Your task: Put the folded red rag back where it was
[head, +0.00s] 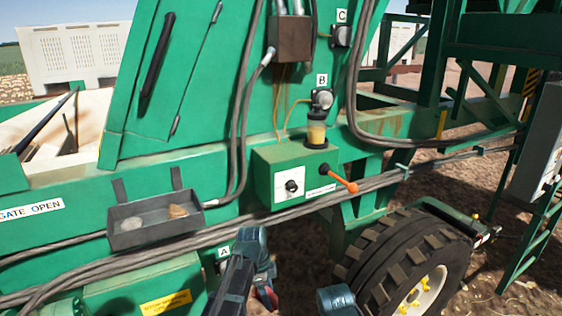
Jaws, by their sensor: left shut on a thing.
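My left gripper (264,284) is low in the middle of the head view, in front of the green machine and below the grey hoses. It is shut on the folded red rag (268,298), of which only a small red part shows beside the dark fingers. The rest of the rag is hidden by my gripper and arm. A grey open tray (152,238) hangs on the machine's side at the left, above and left of the gripper. It holds a pale grey lump and a brown lump.
A green control box (262,190) with a dial and an orange lever (341,180) sticks out above the gripper. Thick hoses (110,262) run across the machine's side. A large tyre (395,265) stands at the right. Label A (223,252) is just left of the gripper.

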